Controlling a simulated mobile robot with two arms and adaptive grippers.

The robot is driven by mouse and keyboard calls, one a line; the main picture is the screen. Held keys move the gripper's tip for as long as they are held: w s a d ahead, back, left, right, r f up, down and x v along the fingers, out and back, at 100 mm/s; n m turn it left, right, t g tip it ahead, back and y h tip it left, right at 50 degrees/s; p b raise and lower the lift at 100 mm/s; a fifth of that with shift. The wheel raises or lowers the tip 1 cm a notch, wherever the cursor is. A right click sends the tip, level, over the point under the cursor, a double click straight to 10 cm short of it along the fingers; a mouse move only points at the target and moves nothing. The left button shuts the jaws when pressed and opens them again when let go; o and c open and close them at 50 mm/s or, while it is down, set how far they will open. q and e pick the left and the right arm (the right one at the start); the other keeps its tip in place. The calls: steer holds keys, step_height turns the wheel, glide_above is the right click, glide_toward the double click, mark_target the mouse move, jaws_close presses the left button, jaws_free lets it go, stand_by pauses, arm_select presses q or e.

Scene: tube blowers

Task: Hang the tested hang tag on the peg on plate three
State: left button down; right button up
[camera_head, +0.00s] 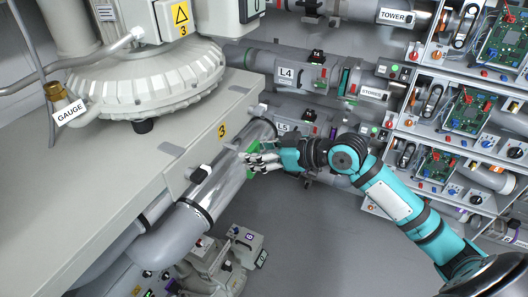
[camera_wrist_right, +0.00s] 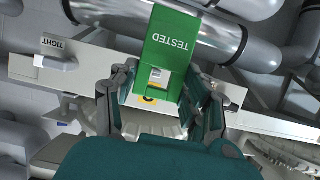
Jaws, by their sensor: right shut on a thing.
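My right gripper (camera_head: 256,157) is shut on the green hang tag (camera_head: 253,146), in front of the bench's side. In the right wrist view the tag (camera_wrist_right: 172,48) reads TESTED and stands up between the fingers (camera_wrist_right: 165,105). Plate three (camera_head: 221,131), with its yellow 3 label, is on the bench side, left of the gripper. Small stubs that look like pegs stick out at its lower end (camera_head: 200,173) and upper end (camera_head: 258,109). In the right wrist view the tag partly covers the yellow label, and a stub (camera_wrist_right: 55,62) shows beside the TIGHT label. My left gripper is out of view.
A shiny pipe (camera_head: 227,186) runs along the bench side below the plate. The grey bench (camera_head: 110,180) fills the left. Racks with circuit boards (camera_head: 470,110) stand at the right, and labelled pipes (camera_head: 300,72) line the back. Open floor (camera_head: 320,235) lies below the gripper.

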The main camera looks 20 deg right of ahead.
mark_target(238, 148)
steer(key=shift+w+a+p, duration=0.4)
steer(key=shift+w+a, duration=0.55)
steer(key=shift+w, duration=0.25)
steer(key=shift+w+a+p, duration=0.4)
steer(key=shift+w+a, duration=0.5)
steer(key=shift+w, duration=0.25)
steer(key=shift+w+a+f, duration=0.1)
steer(key=shift+w+f, duration=0.05)
steer(key=shift+f, duration=0.25)
steer(key=o, duration=1)
